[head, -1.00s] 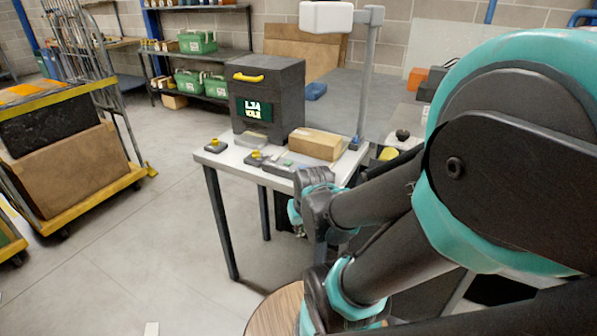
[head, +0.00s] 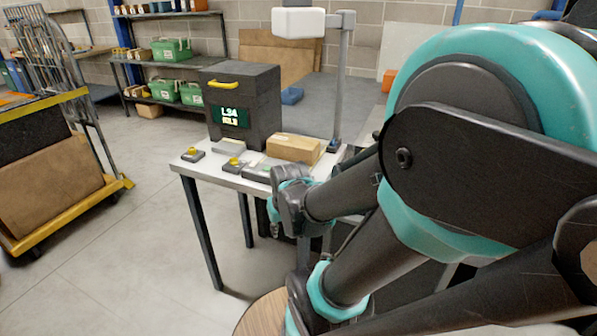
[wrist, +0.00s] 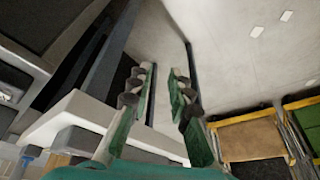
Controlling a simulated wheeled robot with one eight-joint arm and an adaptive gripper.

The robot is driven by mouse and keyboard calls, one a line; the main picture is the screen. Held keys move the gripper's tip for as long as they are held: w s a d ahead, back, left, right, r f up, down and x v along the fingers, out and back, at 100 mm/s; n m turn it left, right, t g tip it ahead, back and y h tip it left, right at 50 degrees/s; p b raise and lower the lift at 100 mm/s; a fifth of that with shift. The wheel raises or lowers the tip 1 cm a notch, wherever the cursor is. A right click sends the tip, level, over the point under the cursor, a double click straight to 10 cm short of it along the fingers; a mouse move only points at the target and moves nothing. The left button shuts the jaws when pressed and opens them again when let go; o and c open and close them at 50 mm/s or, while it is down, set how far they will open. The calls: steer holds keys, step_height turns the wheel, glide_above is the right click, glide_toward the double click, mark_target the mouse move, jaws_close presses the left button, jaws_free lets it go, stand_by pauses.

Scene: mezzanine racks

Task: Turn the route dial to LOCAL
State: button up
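Two dark control units with yellow knobs stand on a white table: one at the left corner (head: 193,154), one near the front edge (head: 234,163). The knobs are too small to read, and I cannot tell which is the route dial or where it points. My gripper is mostly hidden behind my wrist in the head view, low by the table's front edge. In the wrist view my gripper (wrist: 163,78) is open, its two green-padded fingers apart with nothing between them. The white table edge (wrist: 85,118) shows left of the fingers.
A black box (head: 258,100) with a yellow handle and lit green display stands at the table's back. A cardboard box (head: 293,148) and a lamp-like post (head: 338,90) are to its right. A loaded yellow cart (head: 50,190) stands left; the floor (head: 150,240) between is clear.

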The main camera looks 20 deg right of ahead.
steer(key=o, duration=0.6)
steer(key=w+d+r+m, duration=0.1)
steer(key=w+r+m, duration=0.2)
steer(key=r, duration=0.1)
steer(key=w+d+r+m+g, duration=0.1)
steer(key=w+d+r+m, duration=0.1)
steer(key=w+r+m, duration=0.1)
steer(key=w+d+r+m+g, duration=0.1)
steer(key=w+d+r+m, duration=0.1)
steer(key=w+r, duration=0.2)
steer(key=shift+w+d+r+m, duration=0.1)
steer(key=shift+w+r+m, duration=0.1)
steer(key=shift+r, duration=0.4)
steer(key=shift+w+d+r+m, duration=0.1)
steer(key=shift+r+m, duration=0.1)
steer(key=shift+r, duration=0.35)
steer(key=shift+c, duration=0.2)
steer(key=w+d+r+m+g, duration=0.1)
steer(key=w+d+r+m, duration=0.2)
steer(key=r, duration=0.4)
steer(key=w+d+r+m+g, duration=0.1)
steer(key=d+r+m, duration=0.2)
steer(key=r+m, duration=0.25)
steer(key=f, duration=1.6)
steer(key=shift+s+a+f, duration=0.1)
steer(key=shift+a+f, duration=0.1)
steer(key=shift+f, duration=0.1)
steer(key=shift+c, duration=0.4)
steer(key=shift+n, duration=0.25)
jaws_close()
